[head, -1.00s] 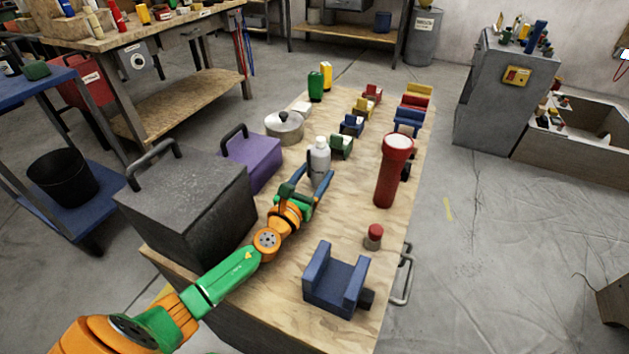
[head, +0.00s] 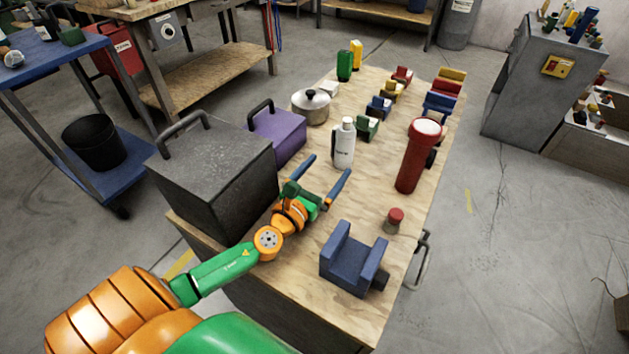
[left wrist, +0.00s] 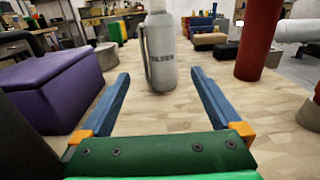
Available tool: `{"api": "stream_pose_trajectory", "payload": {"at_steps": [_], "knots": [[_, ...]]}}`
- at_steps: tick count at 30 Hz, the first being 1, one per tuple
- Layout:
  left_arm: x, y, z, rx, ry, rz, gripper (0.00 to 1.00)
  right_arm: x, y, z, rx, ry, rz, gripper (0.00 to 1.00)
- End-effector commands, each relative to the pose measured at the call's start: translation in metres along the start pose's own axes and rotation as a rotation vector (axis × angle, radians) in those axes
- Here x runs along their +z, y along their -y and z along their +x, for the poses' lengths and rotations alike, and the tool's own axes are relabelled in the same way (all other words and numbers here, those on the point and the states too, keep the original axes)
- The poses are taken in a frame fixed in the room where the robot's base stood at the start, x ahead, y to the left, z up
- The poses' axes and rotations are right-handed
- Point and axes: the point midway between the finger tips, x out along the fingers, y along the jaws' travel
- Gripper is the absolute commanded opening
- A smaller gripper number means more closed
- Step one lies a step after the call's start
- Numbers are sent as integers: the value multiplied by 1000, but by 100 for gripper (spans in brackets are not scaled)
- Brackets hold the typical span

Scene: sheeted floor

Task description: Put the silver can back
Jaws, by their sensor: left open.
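The silver can (head: 344,145) is a pale grey-white bottle-like can with a cap and a side handle, standing upright on the wooden workbench top (head: 312,260). My left gripper (head: 329,174) is open and empty, low over the bench on the near side of the can. In the left wrist view its two blue fingers (left wrist: 160,82) are spread, and the can stands beyond their tips, apart from them. My right gripper is not in view.
A dark grey box (head: 215,180) and a purple box (head: 278,135) line the bench's left side. A red cylinder (head: 414,160), a small red-topped piece (head: 394,220) and a blue vise-like block (head: 350,262) stand on the right. Bare wood lies around the can.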

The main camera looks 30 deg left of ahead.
Motion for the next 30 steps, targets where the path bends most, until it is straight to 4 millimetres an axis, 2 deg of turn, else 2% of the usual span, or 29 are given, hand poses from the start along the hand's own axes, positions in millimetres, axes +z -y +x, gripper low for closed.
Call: {"api": "stream_pose_trajectory", "payload": {"at_steps": [3,10,15,26,28,30], "knots": [[-2,0,-25,-1,-3,-1,99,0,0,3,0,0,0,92],[-2,0,-55,1,-1,-1,99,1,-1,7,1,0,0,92],[0,0,-61,0,1,-1,99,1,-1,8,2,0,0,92],[0,0,-61,1,1,-1,99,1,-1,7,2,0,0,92],[3,0,-61,1,1,-1,99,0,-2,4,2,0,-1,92],[15,0,-60,1,1,-1,99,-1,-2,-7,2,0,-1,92]]}}
